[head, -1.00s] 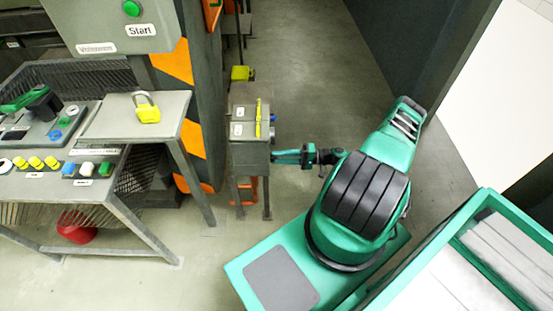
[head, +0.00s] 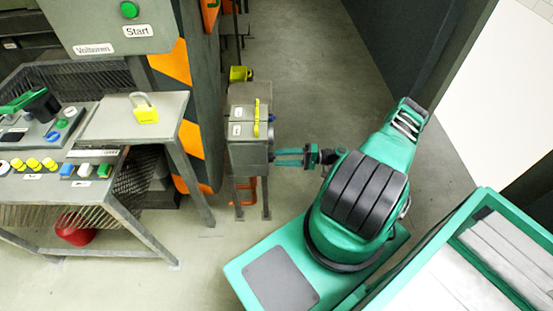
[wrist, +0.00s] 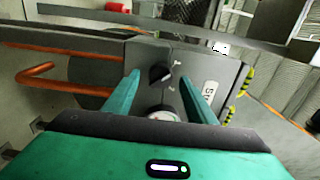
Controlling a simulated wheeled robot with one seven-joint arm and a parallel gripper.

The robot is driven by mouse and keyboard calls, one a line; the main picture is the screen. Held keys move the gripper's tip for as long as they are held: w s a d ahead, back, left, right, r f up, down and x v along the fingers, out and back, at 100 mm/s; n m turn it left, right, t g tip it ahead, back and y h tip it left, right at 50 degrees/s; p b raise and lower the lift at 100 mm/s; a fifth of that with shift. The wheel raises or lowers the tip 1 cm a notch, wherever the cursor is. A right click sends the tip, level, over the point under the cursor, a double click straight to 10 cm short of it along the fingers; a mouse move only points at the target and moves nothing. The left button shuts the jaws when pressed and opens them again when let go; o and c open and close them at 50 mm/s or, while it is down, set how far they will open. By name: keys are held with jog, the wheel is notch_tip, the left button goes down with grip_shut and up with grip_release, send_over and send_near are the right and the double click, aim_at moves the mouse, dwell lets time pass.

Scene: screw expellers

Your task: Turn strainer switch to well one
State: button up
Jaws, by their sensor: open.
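The switch is a small black knob (wrist: 160,75) on the front of a grey box, seen in the wrist view between small white marks. I cannot read which mark it points to. In the head view the grey box (head: 248,157) stands left of my gripper (head: 290,157), and the knob is mostly hidden. My gripper also shows in the wrist view (wrist: 159,72). Its teal fingers are open and empty, one on each side of the knob in the picture. I cannot tell whether they touch it.
A round gauge (wrist: 162,114) sits below the knob in the wrist view, beside a white label (wrist: 210,91). An orange pipe (wrist: 38,74) is at the left. In the head view, a yellow handle (head: 256,118) lies on the box and a control table (head: 60,187) stands left.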

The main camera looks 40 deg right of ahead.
jog(key=v, duration=0.9)
jog(key=shift+d, duration=0.1)
jog(key=s+a+r+n+g+h, duration=0.15)
jog(key=r+g+h, duration=0.4)
jog(key=r, duration=1.05)
jog(key=a+r+n+g+h, duration=0.15)
jog(key=r+g+h, duration=0.35)
jog(key=r, duration=1.1)
jog(key=s+a+r+m+h, duration=0.25)
jog(key=s+a+r, duration=0.25)
jog(key=s+r, duration=0.55)
jog(key=s+a+r+h, duration=0.1)
jog(key=s+a+r, duration=0.3)
jog(key=s, duration=0.6)
jog(key=shift+s+a+r+h, duration=0.2)
jog(key=shift+r+h, duration=0.2)
jog(key=shift+r, duration=0.1)
jog(key=shift+t, duration=0.25)
